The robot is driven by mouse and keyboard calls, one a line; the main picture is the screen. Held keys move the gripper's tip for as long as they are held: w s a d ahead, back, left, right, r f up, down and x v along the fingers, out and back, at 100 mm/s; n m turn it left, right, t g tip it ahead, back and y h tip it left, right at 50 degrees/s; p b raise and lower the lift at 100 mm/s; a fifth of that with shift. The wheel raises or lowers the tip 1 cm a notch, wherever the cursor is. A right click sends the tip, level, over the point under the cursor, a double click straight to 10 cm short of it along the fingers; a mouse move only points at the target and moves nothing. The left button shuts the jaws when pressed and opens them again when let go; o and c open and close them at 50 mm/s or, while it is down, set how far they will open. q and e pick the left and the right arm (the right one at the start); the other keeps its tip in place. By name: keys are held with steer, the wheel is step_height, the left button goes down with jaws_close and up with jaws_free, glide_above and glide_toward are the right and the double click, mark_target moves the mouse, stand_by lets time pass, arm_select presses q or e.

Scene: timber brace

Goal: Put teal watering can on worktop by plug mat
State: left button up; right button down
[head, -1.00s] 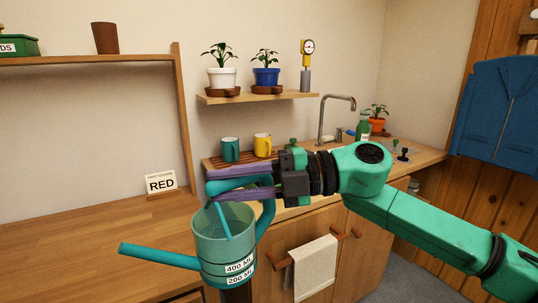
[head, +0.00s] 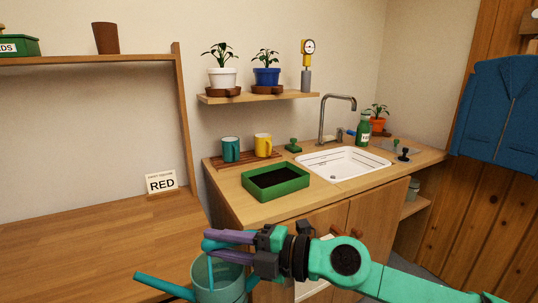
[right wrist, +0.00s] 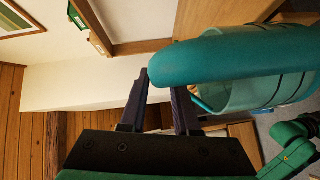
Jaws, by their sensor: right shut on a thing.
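The teal watering can (head: 217,278) hangs from my right gripper (head: 207,245), low at the front in the head view, before the worktop's left end. My right gripper is shut on its handle; the can's lower part is cut off by the frame edge. In the right wrist view the can (right wrist: 262,92) fills the upper right beside the fingers. The worktop (head: 232,191) holds the sink. The plug mat (head: 388,148) looks like the small grey mat right of the sink, with dark and green plugs on it. My left gripper is not in view.
A green soil tray (head: 304,183) stands left of the white sink (head: 345,161). A tall tap (head: 322,118), green bottle (head: 363,130) and orange pot (head: 377,126) stand behind. Teal (head: 230,149) and yellow (head: 263,145) mugs sit on a slatted rack. Bare worktop shows in front of the sink.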

steer(key=s+d+f+m+t+h, duration=0.3)
steer(key=d+f+m+t+h, duration=0.85)
steer(key=d+f, duration=0.65)
steer(key=s+d+f+m+h, duration=0.2)
steer(key=s+d+m+h, duration=0.1)
steer(key=s+d+h, duration=0.3)
step_height(320, 180, up, 19)
steer(key=d+y+p, duration=0.1)
steer(key=y+p, duration=0.1)
steer(key=p, duration=2)
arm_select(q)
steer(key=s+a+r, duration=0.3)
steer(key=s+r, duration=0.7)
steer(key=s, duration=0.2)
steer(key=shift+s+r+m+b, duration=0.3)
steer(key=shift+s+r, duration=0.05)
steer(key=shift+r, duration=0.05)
arm_select(e)
steer(key=shift+h, duration=0.25)
steer(key=f, duration=0.4)
steer(key=shift+w+d+f, duration=0.2)
steer(key=shift+w+f, duration=0.15)
